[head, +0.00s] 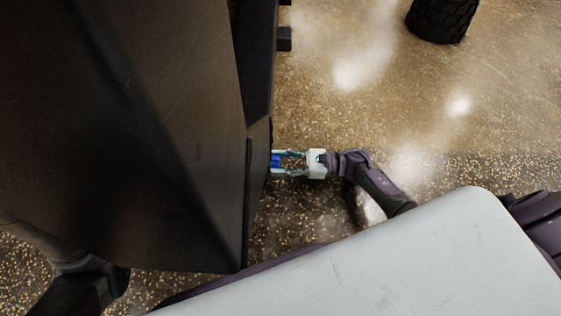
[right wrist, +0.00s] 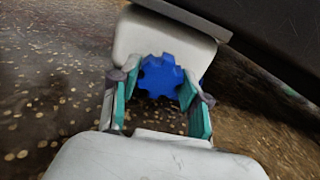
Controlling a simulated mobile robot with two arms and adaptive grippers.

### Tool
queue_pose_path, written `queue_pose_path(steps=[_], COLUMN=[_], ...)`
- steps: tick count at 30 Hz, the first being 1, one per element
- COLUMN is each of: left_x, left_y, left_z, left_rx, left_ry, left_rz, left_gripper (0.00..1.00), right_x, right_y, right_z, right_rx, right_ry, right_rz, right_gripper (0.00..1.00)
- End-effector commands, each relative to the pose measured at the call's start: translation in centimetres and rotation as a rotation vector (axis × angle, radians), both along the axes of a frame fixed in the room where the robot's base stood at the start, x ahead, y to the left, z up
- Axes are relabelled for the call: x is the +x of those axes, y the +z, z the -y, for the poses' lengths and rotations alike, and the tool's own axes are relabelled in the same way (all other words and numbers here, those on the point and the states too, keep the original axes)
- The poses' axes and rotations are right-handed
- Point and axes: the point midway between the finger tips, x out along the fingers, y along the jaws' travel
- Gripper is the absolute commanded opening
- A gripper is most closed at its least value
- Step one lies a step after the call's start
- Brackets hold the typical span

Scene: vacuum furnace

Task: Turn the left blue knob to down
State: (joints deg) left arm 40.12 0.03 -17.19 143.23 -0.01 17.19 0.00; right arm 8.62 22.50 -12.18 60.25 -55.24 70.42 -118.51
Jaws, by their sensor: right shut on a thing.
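A blue knob (head: 274,161) sits on the side of the dark furnace cabinet (head: 170,140) in the head view. In the right wrist view the same knob (right wrist: 160,76) shows a notched, gear-like outline in front of a pale rounded housing (right wrist: 135,38). My right gripper (head: 278,163) reaches in from the right. In the right wrist view its fingers (right wrist: 160,88) are shut on the knob, one on each side. The knob's pointing direction cannot be made out. My left gripper is not visible; only a dark arm part shows at the lower left.
Dark blocks (head: 284,38) stick out from the cabinet's side. A black tyre (head: 441,18) stands at the top right. The speckled floor (head: 330,90) right of the cabinet is clear.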

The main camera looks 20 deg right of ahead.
Motion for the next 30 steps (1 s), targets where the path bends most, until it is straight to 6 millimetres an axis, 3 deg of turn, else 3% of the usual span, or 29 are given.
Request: queue_pose_path(steps=[4, 5, 9, 20, 30], left_x=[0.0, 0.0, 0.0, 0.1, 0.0], left_y=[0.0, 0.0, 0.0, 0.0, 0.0], left_z=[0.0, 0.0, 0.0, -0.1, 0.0], left_rx=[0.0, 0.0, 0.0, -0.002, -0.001], left_ry=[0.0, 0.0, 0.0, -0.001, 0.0], left_rz=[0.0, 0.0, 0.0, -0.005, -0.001], left_gripper=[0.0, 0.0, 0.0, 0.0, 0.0], right_x=[-0.1, -0.1, 0.0, -0.2, -2.6], right_y=[-0.1, -0.1, -0.1, -0.1, -0.1], right_z=[0.1, 0.1, 0.0, 0.5, 6.3], right_rx=[-0.002, -0.002, -0.001, -0.003, -0.004], right_ry=[0.001, 0.001, 0.0, 0.0, -0.002], right_rz=[-0.001, -0.001, 0.001, 0.001, -0.002], right_gripper=[0.11, 0.51, 0.71, 0.71, 0.71])
